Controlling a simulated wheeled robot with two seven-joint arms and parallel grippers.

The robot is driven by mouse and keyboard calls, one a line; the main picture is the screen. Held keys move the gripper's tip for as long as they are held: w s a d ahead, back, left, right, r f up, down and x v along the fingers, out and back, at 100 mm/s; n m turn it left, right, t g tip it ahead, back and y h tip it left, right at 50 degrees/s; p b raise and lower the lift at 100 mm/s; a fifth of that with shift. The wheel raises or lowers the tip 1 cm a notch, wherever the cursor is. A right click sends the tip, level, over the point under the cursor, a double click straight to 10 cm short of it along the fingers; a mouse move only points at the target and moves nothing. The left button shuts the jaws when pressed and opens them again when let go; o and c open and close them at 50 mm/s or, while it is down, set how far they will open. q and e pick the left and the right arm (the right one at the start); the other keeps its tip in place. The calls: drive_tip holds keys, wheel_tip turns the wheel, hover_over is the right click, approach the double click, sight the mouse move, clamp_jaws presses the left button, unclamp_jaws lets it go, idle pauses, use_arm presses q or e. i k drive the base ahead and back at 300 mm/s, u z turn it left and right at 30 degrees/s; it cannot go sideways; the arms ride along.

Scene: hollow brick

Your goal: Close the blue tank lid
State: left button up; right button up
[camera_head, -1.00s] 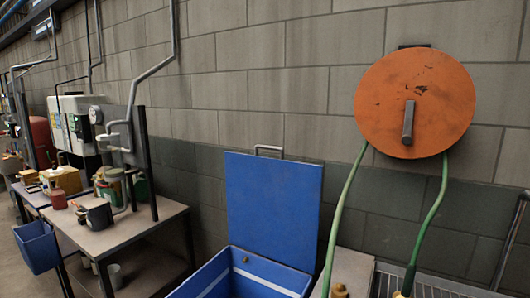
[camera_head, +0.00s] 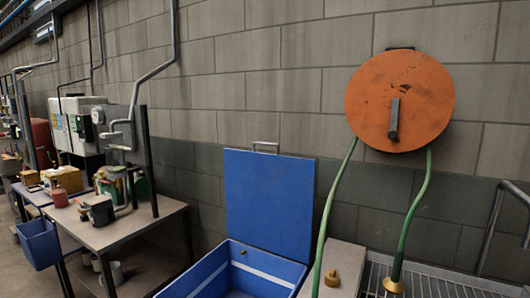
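The blue tank lid (camera_head: 268,204) stands open and upright against the block wall, with a metal handle (camera_head: 266,146) on its top edge. The blue tank (camera_head: 272,264) is below it at the bottom of the view, its top open and its front cut off by the frame. A brass-coloured knob or fitting shows inside near the lid's left lower corner. Neither of my grippers is in view.
An orange hose reel (camera_head: 400,101) hangs on the wall at right, with green hoses (camera_head: 333,215) running down to a pale block and a metal grate (camera_head: 440,284). A cluttered workbench (camera_head: 133,228) with a small blue bin (camera_head: 39,244) stands at left.

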sight(269, 197)
drive_tip(key=k, duration=0.25)
drive_tip(key=u, duration=1.8)
drive_tip(key=i, duration=1.75)
drive_tip(key=z, duration=2.05)
